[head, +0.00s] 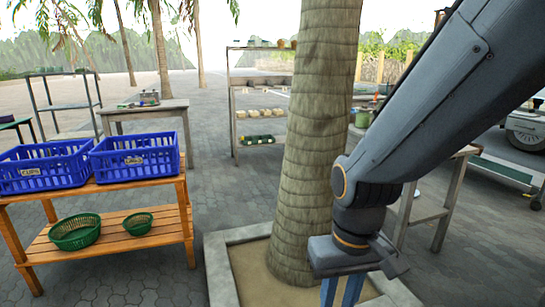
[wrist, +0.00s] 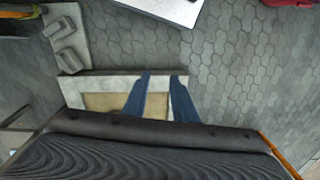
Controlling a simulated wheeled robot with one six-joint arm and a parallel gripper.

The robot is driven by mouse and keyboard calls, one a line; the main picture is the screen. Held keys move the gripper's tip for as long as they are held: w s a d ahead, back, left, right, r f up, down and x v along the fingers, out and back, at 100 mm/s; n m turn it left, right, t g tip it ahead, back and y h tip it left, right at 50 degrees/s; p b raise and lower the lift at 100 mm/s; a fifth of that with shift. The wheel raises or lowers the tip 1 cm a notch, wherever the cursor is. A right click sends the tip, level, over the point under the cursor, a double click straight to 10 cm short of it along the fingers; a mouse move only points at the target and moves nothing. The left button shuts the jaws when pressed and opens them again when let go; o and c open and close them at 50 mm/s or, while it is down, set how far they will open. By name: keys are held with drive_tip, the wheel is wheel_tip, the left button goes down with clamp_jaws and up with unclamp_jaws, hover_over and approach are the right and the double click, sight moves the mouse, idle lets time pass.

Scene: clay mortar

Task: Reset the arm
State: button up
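My arm comes in from the upper right of the head view and bends down at the wrist in front of the palm trunk. My gripper (head: 342,292) points down at the bottom edge of that view, where its fingertips are cut off. In the wrist view my gripper (wrist: 161,79) shows two blue fingers with a clear gap between them. It is open, and nothing is between the fingers. Pavement and the planter's pale rim lie beyond them.
The palm trunk (head: 305,130) rises from a square planter (head: 222,270) close beside my gripper. A wooden bench (head: 110,188) with blue crates (head: 135,157) stands left. A table (head: 440,215) stands behind my arm. Paving between bench and planter is clear.

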drive_tip(key=s+d+r+m+p, duration=0.2)
drive_tip(key=d+r+p, duration=0.5)
drive_tip(key=r+p, duration=0.2)
drive_tip(key=shift+d+h+p, duration=0.25)
drive_tip(key=shift+h+p, duration=0.05)
drive_tip(key=shift+p, duration=0.65)
drive_tip(key=shift+s+r, duration=0.1)
